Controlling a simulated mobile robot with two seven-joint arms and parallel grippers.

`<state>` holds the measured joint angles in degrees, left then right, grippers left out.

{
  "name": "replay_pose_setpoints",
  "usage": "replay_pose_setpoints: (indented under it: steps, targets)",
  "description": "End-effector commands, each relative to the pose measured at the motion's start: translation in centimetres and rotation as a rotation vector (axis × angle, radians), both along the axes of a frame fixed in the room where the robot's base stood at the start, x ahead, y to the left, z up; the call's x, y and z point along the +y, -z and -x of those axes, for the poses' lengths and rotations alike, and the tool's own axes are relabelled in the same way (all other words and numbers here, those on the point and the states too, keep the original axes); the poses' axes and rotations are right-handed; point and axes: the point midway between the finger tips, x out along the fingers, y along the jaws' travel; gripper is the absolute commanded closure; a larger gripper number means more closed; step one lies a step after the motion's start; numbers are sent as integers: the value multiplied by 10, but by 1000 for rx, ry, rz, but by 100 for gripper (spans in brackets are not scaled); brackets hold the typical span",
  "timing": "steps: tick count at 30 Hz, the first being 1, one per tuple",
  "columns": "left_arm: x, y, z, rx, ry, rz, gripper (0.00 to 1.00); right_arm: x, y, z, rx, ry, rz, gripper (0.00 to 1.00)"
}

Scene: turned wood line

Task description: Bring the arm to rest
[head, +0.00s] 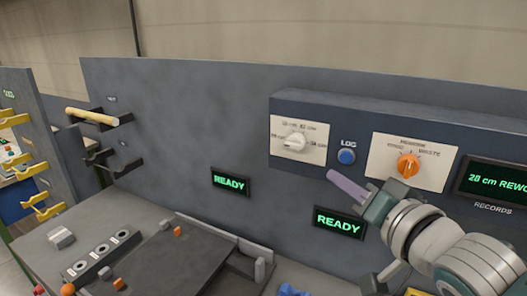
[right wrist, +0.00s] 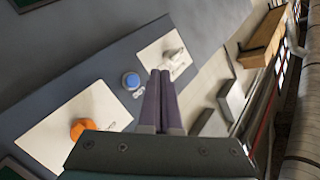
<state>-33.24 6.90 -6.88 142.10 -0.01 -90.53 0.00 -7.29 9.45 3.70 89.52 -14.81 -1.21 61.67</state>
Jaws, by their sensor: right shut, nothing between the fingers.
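My right gripper (head: 348,186) is in front of the blue control box (head: 285,103), just below the blue LOG button (head: 346,157). Its purple fingers are together with nothing between them, and they also show in the right wrist view (right wrist: 162,85). In that view the LOG button (right wrist: 131,81) lies to the left of the fingertips, with a gap I cannot measure. The white knob (head: 294,142) is left of the button and the orange knob (head: 408,165) is right of it. My left gripper is not in view.
Two READY displays (head: 231,181) are on the grey panel. A wooden rod (head: 92,117) lies on hooks at the left. A bench (head: 150,270) below holds a dark plate, blocks and a row of sockets. Yellow hooks (head: 40,195) stand far left.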

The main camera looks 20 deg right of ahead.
Motion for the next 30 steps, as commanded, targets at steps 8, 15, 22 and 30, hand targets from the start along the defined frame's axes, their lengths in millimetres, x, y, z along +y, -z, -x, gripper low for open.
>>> replay_pose_setpoints:
  steps: [8,15,22,30]
  targets:
    - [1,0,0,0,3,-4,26,0,0,0,0,0,0,100]
    - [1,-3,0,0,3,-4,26,0,-1,1,13,2,8,100]
    - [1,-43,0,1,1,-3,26,15,-14,44,303,-9,193,100]
    - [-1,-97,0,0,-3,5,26,66,-40,170,853,-334,483,100]
